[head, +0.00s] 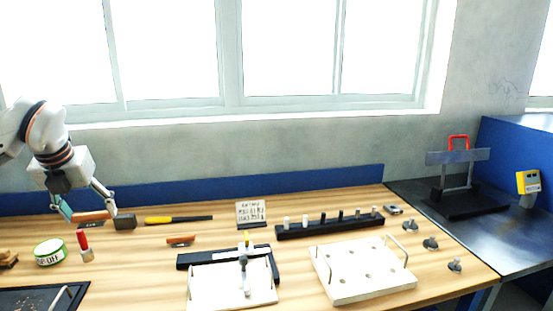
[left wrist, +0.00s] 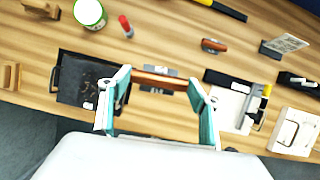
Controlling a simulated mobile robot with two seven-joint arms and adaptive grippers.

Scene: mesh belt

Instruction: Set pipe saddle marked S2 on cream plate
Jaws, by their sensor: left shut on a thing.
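My left gripper (head: 88,216) is at the left of the bench, above its surface. It is shut on a reddish-brown bar (left wrist: 160,82), which spans between the two fingers in the left wrist view. Grey flat parts show around the bar; I cannot tell whether they belong to it or lie beneath. No S2 mark is legible. A cream plate with holes and two wire handles (head: 345,290) lies at the right of the bench. Another pale plate (head: 205,292) lies in a black frame with a clamp. Small grey posted pieces (head: 430,243) stand at the right. My right gripper is not seen.
A black tray (head: 18,300) and a green-and-white tin (head: 49,252) are at the left, near a red-capped marker (head: 85,246). A yellow-black tool (head: 178,219), a brown piece (head: 181,240), a sign (head: 251,213) and a black peg rack (head: 290,232) are farther right.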

